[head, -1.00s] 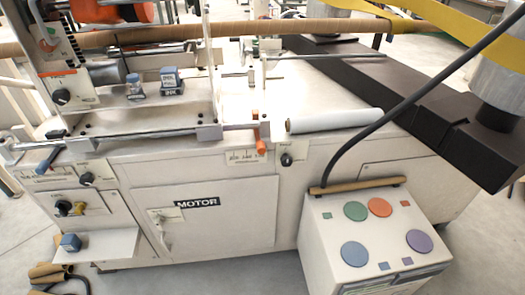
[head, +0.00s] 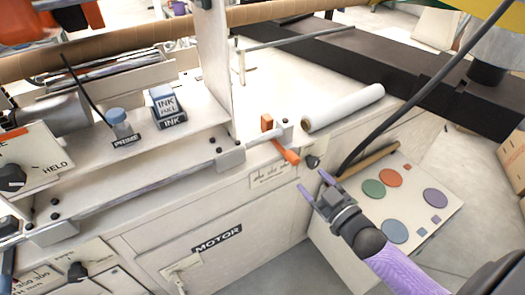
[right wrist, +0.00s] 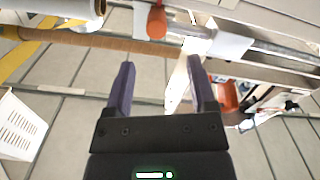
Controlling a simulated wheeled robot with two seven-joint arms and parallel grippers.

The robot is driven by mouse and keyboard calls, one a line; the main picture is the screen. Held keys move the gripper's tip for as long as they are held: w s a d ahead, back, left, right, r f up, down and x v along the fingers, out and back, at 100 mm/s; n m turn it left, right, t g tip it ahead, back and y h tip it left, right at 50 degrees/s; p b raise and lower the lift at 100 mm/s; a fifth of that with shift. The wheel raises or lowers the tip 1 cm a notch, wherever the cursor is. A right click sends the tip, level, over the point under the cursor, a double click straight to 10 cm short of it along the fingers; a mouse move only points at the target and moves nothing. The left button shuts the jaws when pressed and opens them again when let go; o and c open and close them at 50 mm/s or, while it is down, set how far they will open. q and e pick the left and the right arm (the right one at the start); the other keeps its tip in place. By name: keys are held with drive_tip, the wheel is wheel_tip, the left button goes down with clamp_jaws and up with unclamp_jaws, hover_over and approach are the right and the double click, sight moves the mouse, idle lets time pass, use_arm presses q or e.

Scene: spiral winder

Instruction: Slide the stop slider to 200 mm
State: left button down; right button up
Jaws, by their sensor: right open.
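A printed scale (head: 35,280) with numbers such as 350 and 300 lies at the bottom left of the head view, cut by the frame edge. A blue handle (head: 7,268) shows partly beside it; I cannot tell for sure that it is the stop slider. An orange handle (head: 286,151) sits at the right end of the front rail, above a small marked label (head: 270,174). My right gripper (head: 315,184) is open and empty, just right of and below the orange handle. In the right wrist view an orange handle (right wrist: 157,21) lies beyond the open fingers (right wrist: 160,85). My left gripper is out of view.
The front rail (head: 150,170) runs along the machine's edge. A control box (head: 440,212) with coloured buttons and a dark cable (head: 410,100) are at the right.

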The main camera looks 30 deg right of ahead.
sight(297, 163)
drive_tip(key=w, duration=0.1)
drive_tip(key=w+b, duration=0.1)
drive_tip(key=w, duration=0.1)
drive_tip(key=shift+w+d+f, duration=0.1)
drive_tip(key=shift+w+f, duration=0.1)
drive_tip(key=shift+f, duration=0.05)
drive_tip(key=w+b, duration=0.2)
drive_tip(key=w, duration=0.2)
drive_tip(key=shift+w, duration=0.35)
drive_tip(key=shift+w+a+r+b, duration=0.1)
drive_tip(key=shift+w+a+b, duration=0.15)
drive_tip(key=shift+w, duration=0.25)
drive_tip(key=shift+c, duration=0.5)
drive_tip(key=c, duration=0.7)
clamp_jaws()
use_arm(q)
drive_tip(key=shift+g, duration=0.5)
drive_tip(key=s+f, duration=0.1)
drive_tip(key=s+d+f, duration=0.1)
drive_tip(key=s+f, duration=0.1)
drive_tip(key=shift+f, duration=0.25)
